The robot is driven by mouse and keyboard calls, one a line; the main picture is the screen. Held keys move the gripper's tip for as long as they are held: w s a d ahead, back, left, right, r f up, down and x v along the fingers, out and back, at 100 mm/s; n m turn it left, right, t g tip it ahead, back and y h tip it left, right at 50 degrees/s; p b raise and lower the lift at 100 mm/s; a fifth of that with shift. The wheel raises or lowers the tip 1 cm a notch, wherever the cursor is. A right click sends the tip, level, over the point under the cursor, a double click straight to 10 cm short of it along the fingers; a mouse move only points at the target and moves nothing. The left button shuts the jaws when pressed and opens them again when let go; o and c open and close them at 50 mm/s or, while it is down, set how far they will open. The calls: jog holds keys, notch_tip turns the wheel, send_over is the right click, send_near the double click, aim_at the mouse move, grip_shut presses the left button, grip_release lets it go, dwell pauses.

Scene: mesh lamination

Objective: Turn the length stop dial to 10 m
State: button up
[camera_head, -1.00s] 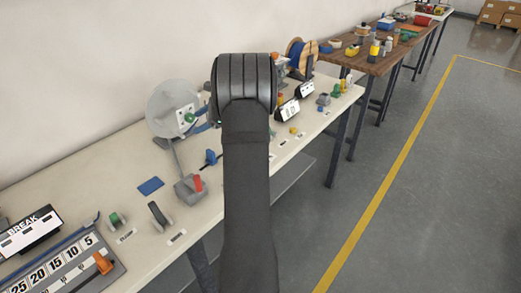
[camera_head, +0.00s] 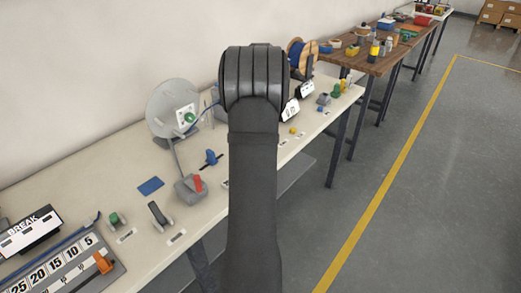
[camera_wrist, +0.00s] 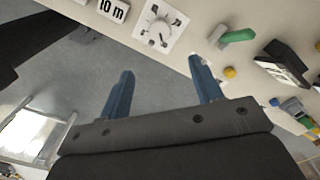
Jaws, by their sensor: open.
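In the wrist view a round white dial (camera_wrist: 160,28) sits on a pale square plate with dark marks around it, near the bench edge. It is likely the length stop dial; I cannot read which mark it points to. A card reading "10 m" (camera_wrist: 112,9) stands to its left. My gripper (camera_wrist: 162,66) has its two blue fingers spread, with nothing between them. In the head view my arm hides the gripper and the dial.
A green handle (camera_wrist: 238,36), a yellow knob (camera_wrist: 229,72) and a black display (camera_wrist: 285,62) are right of the dial. In the head view a red-handled grey block (camera_head: 191,188), a grey disc (camera_head: 172,106) and a numbered scale (camera_head: 62,265) are on the bench (camera_head: 120,165).

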notch_tip(320, 180, down, 15)
jog(key=shift+f, duration=0.1)
jog(key=shift+c, duration=0.2)
jog(key=c, duration=0.9)
